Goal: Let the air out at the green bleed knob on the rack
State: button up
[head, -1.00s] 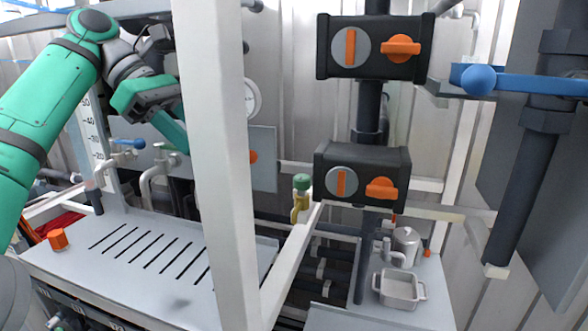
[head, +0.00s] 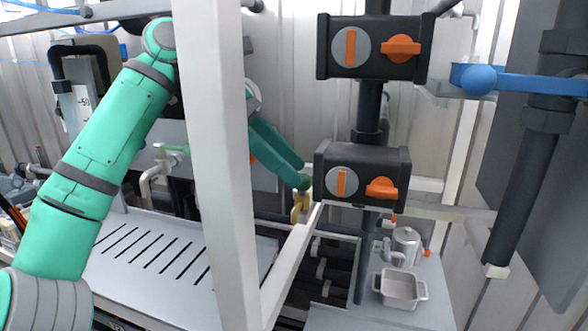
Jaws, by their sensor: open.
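The green bleed knob (head: 304,185) sits on top of a yellow brass valve body (head: 300,205) behind the white frame, left of the lower black actuator box. My gripper (head: 300,180) reaches in from behind the white post, slanting down to the right. Its teal finger tips are at the knob and cover most of it. The jaws are open. I cannot tell from this view whether they touch the knob or stand on both sides of it.
A white post (head: 218,160) hides part of my arm and wrist. Two black boxes with orange knobs (head: 372,47) (head: 362,172) are right of the valve. A blue lever (head: 520,84) sticks out at upper right. A metal pot (head: 405,245) and square pan (head: 400,288) stand below.

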jog(key=shift+x, duration=0.9)
grip_shut()
jog(key=c, duration=1.1)
grip_release()
jog(key=shift+s+n+t, duration=0.2)
jog(key=shift+n+t, duration=0.8)
jog(key=shift+n, duration=0.4)
jog(key=shift+o, duration=0.2)
jog(key=o, duration=1.1)
jog(key=shift+c, duration=0.2)
jog(key=shift+r, duration=0.1)
